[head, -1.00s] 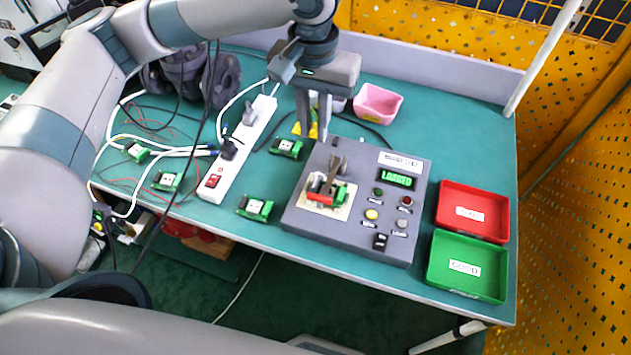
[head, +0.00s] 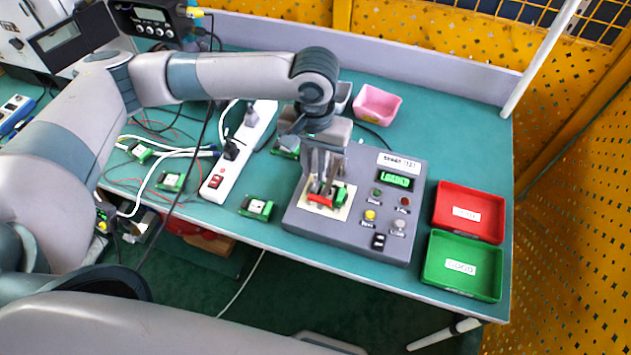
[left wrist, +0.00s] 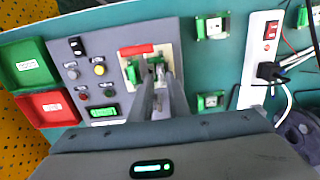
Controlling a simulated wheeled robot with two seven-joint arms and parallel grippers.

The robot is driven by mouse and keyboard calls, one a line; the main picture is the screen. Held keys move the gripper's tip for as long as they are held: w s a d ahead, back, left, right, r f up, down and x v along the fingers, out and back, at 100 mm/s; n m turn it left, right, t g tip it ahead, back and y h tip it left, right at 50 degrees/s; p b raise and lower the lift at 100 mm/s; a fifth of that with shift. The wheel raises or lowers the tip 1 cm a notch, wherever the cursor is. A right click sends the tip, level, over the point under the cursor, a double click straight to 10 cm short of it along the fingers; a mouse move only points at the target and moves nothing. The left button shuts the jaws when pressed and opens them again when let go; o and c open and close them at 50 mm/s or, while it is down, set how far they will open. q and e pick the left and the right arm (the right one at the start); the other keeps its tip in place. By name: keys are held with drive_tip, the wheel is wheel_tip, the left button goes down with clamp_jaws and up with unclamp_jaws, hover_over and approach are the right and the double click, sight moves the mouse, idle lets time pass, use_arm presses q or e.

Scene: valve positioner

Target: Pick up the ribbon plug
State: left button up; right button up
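The grey test box (head: 345,237) has a pale socket plate (head: 324,210) carrying a red bar (head: 319,200) and green connector blocks (head: 340,194). I cannot tell for sure which part is the ribbon plug; the fingers hide much of the middle. My left gripper (head: 321,186) points down over this plate, fingers apart and close to the parts. In the left wrist view, the fingertips (left wrist: 152,72) are between the green blocks (left wrist: 132,72), just behind the red bar (left wrist: 135,50). Whether they touch anything is unclear. My right gripper is not in view.
A red tray (head: 470,212) and a green tray (head: 462,265) lie right of the box. A white power strip (head: 238,150) with cables and several green modules (head: 257,208) lie left. A pink bin (head: 377,104) stands behind.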

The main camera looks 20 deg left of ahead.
sight(315, 182)
use_arm(q)
drive_tip(key=shift+f, duration=0.15)
drive_tip(key=shift+w+f+p, duration=0.15)
drive_tip(key=shift+f+p, duration=0.25)
drive_tip(key=shift+f, duration=0.15)
drive_tip(key=f, duration=0.2)
drive_tip(key=f+p, duration=0.1)
drive_tip(key=shift+w, duration=0.25)
drive_tip(key=shift+f, duration=0.55)
clamp_jaws()
